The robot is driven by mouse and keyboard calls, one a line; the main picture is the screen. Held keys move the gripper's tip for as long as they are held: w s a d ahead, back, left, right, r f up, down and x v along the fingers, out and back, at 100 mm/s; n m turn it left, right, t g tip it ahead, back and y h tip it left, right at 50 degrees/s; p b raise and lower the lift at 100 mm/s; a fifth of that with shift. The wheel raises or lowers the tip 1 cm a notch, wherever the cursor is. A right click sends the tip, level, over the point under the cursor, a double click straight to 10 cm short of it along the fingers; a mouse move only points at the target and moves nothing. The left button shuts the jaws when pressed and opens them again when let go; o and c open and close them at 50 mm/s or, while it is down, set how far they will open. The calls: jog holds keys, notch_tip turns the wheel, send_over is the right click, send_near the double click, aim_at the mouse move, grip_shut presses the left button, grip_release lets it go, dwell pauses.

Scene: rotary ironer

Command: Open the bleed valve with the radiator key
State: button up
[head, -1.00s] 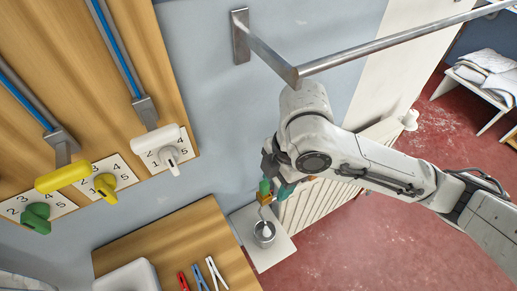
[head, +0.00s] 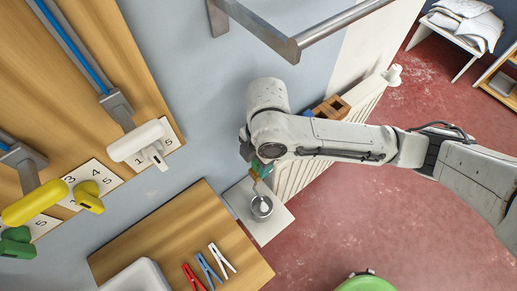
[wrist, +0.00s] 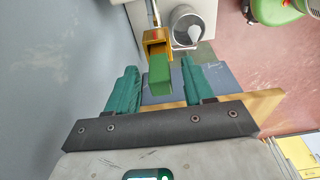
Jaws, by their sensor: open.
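A piece with a green block handle (wrist: 161,74), an orange-yellow yoke and a thin brass stem shows in the wrist view; I take it to be the radiator key. My gripper (wrist: 157,67) has its two teal fingers open, one on each side of the green block, with a small gap visible at each side. In the head view my gripper (head: 260,168) hangs just above a metal cup (head: 261,209), beside the white radiator (head: 300,174), and mostly hides the key. The cup also shows in the wrist view (wrist: 187,24). I cannot make out the bleed valve itself.
The cup stands on a pale slab (head: 264,235). A wooden table (head: 160,245) with several clothespins is at lower left. A brown box (head: 333,107) is behind my arm. A metal rail (head: 335,28) runs above. A green round object (head: 366,284) is on the floor.

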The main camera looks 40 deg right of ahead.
jog(key=shift+a+f, duration=0.15)
jog(key=shift+f, duration=0.95)
jog(key=shift+c, duration=0.3)
grip_shut()
jog(key=m+p, duration=0.1)
jog(key=m, duration=0.1)
jog(key=shift+r+m, duration=0.1)
jog(key=shift+m, duration=0.3)
jog(key=shift+o, duration=0.7)
grip_release()
jog(key=r, duration=0.7)
jog(key=d+r, duration=0.1)
jog(key=r, duration=0.2)
jog(key=shift+s+d+r, duration=0.1)
jog(key=shift+s+r, duration=0.1)
jog(key=shift+r, duration=0.1)
